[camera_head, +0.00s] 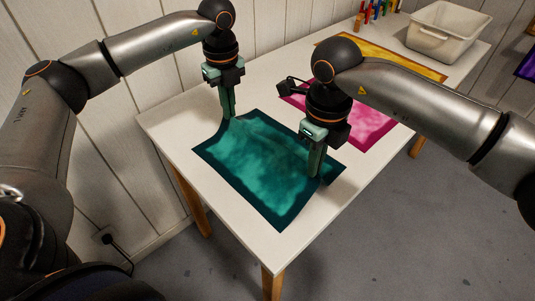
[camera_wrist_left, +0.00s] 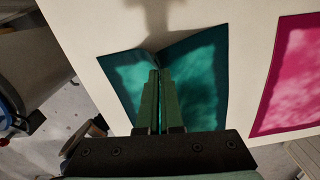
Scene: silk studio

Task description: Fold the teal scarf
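The teal scarf (camera_head: 262,170) lies mostly flat on the white table, with a darker teal border. My left gripper (camera_head: 229,115) is at its far left edge, fingers close together. In the left wrist view, the fingers (camera_wrist_left: 158,72) pinch the scarf (camera_wrist_left: 200,70) at the edge, and creases run into the fingertips. My right gripper (camera_head: 316,176) is at the scarf's opposite, near right edge. Its fingers look closed together, with the dark border drawn up at the tips; the exact contact is partly hidden by the fingers.
A pink cloth (camera_head: 368,127) lies just beyond the scarf, partly behind my right arm, and a yellow cloth (camera_head: 400,68) lies farther back. A cream bin (camera_head: 446,36) and several small bottles stand at the far end. The white table (camera_head: 180,128) is bare around the scarf. A panelled wall runs along the left.

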